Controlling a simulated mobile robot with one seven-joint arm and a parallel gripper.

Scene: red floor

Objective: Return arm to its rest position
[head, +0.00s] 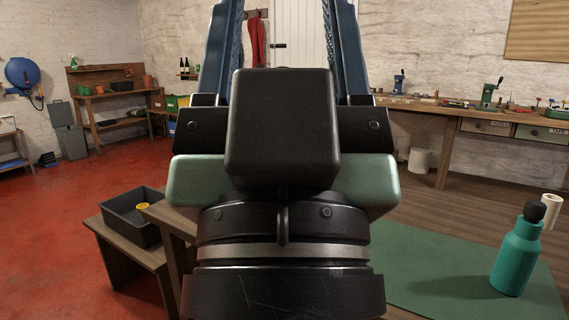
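My gripper (284,35) fills the middle of the head view, seen from behind and pointing away from me. Its two blue fingers stand wide apart, with the white door and a red cloth showing beyond them. The fingertips run out past the top edge of the picture. Nothing shows held between the visible parts of the fingers. The black and pale green gripper body and my dark wrist hide the middle of the scene.
A teal bottle (517,250) stands upright on a green mat (430,268) at the right. A dark tray (122,222) with a yellow item sits on a low wooden bench (107,238) at left. A workbench (470,118) lines the right wall. Red floor (60,235) is open at left.

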